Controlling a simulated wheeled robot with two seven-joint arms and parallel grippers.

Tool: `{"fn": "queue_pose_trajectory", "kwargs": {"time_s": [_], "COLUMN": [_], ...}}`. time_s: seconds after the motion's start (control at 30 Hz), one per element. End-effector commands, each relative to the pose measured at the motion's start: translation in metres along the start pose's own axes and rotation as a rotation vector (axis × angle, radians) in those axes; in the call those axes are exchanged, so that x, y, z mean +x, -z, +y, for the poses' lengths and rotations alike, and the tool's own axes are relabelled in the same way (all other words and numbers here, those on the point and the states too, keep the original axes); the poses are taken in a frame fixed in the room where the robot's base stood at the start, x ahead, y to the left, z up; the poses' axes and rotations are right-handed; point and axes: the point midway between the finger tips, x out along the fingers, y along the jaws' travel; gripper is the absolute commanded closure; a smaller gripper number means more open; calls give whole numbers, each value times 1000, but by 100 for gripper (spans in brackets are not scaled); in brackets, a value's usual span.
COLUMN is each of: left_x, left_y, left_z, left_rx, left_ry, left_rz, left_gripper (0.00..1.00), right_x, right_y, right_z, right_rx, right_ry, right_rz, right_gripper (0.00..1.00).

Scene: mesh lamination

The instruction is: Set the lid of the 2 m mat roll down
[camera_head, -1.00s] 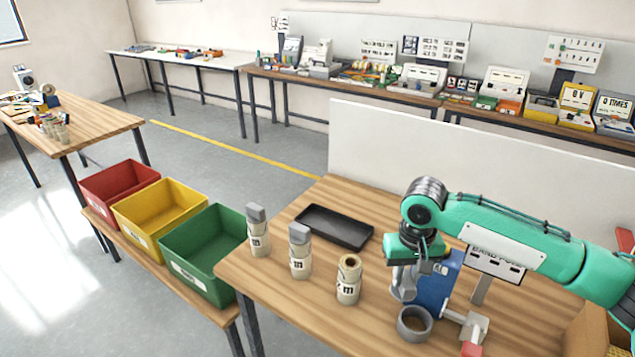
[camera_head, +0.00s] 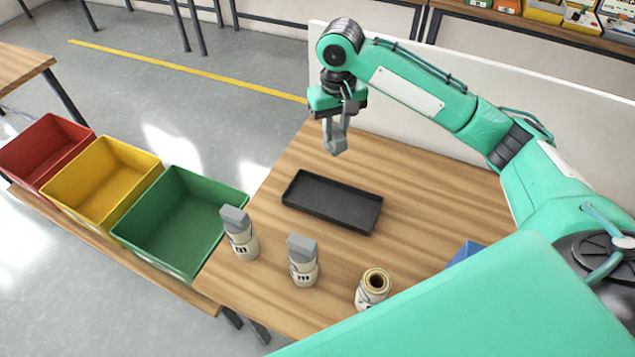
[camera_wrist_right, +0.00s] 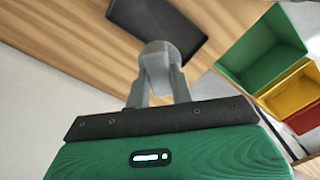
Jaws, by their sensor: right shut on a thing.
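My right gripper (camera_head: 340,128) hangs above the far part of the table, beyond the black tray. It is shut on a small grey lid (camera_head: 336,147). In the right wrist view the lid (camera_wrist_right: 155,54) shows as a rounded grey piece between the fingertips, over bare wood and beside the tray. An open mat roll (camera_head: 374,284) with no lid stands upright near the front of the table. Two more rolls, the left one (camera_head: 242,243) and the middle one (camera_head: 304,268), stand upright with grey tops. Their length labels are too small to read. My left gripper is out of view.
The empty black tray (camera_head: 290,202) lies between the rolls and my right gripper. Green (camera_head: 180,215), yellow (camera_head: 98,183) and red (camera_head: 45,150) bins stand left of the table. A white panel (camera_head: 400,100) runs along the back. Wood around the tray is bare.

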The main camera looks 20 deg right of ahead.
Motion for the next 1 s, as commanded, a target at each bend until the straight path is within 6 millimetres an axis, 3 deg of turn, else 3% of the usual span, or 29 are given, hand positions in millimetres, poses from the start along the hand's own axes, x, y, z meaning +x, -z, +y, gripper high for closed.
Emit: {"fn": "queue_pose_trajectory", "kwargs": {"time_s": [0.3, 0.53, 0.73, 1.0], "left_x": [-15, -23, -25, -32], "left_y": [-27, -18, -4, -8], "left_z": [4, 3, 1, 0], "left_rx": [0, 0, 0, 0], "left_ry": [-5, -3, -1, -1], "left_rz": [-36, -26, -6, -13], "left_gripper": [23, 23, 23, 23], "right_x": [73, 130, 153, 188], "right_y": [-2, -2, -1, -1], "right_z": [1, 1, 0, 1], "right_rx": [2, 0, 0, 0], "right_ry": [-3, -2, -1, -2], "right_rz": [-7, -5, -1, -3], "right_gripper": [100, 100, 100, 100]}}
